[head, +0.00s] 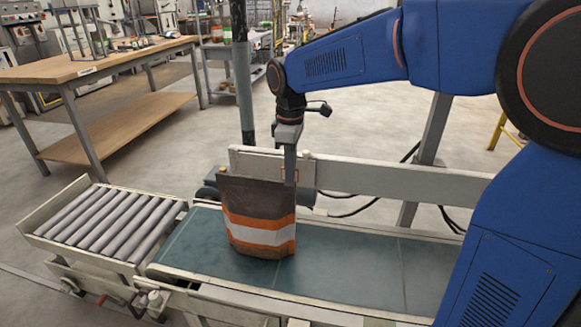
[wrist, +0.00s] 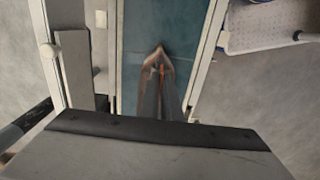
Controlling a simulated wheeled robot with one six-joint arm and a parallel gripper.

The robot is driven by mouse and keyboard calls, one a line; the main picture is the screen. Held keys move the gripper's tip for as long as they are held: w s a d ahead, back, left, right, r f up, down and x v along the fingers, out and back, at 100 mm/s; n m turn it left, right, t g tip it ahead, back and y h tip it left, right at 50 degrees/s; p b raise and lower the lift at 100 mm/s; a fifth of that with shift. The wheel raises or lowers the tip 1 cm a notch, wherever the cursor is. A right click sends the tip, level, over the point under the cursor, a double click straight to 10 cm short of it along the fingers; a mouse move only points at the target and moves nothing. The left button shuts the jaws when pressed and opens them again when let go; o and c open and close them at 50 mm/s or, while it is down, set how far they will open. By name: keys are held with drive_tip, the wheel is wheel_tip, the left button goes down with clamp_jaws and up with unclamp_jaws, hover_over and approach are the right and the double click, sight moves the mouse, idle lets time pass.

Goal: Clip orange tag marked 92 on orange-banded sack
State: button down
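A dark brown sack (head: 258,205) with orange and white bands stands upright on the green conveyor belt (head: 350,270). My gripper (head: 291,178) points down at the sack's top right corner in the head view and overlaps it; I cannot tell whether they touch. In the wrist view the sack's narrow top (wrist: 159,58) lies below my gripper (wrist: 160,95). A thin orange strip shows between the fingers there; I cannot tell whether it is a tag or part of the sack. No number 92 is readable. The finger gap is unclear.
A roller section (head: 110,222) adjoins the belt on the left. A pale rail (head: 400,180) runs behind the belt. A white perforated tray (wrist: 262,25) shows at the wrist view's upper right. A wooden workbench (head: 100,62) stands at the back left. The belt right of the sack is clear.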

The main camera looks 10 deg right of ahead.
drive_tip(key=shift+s+f, duration=0.1)
drive_tip(key=shift+f, duration=0.45)
idle(0.9)
drive_tip(key=c, duration=2)
unclamp_jaws()
drive_tip(key=shift+o, duration=0.5)
wheel_tip(320, 180, up, 18)
drive_tip(key=shift+d, duration=0.1)
drive_tip(key=s+d+f+m+t, duration=0.1)
drive_tip(key=s+d+f+m, duration=0.2)
drive_tip(key=s+d, duration=0.3)
drive_tip(key=s+d+f+m+t, duration=0.1)
drive_tip(key=s+d+f+m, duration=0.3)
drive_tip(key=s+d, duration=0.3)
drive_tip(key=s+d+f+m+t, duration=0.1)
drive_tip(key=s+d+f+m, duration=0.2)
drive_tip(key=s+f, duration=0.3)
drive_tip(key=s+d+f+m+t, duration=0.1)
drive_tip(key=s+d+f+m, duration=0.2)
drive_tip(key=s+f, duration=0.4)
drive_tip(key=shift+s+d+f+m+t, duration=0.25)
drive_tip(key=shift+d+m+t, duration=0.15)
drive_tip(key=shift+m, duration=0.1)
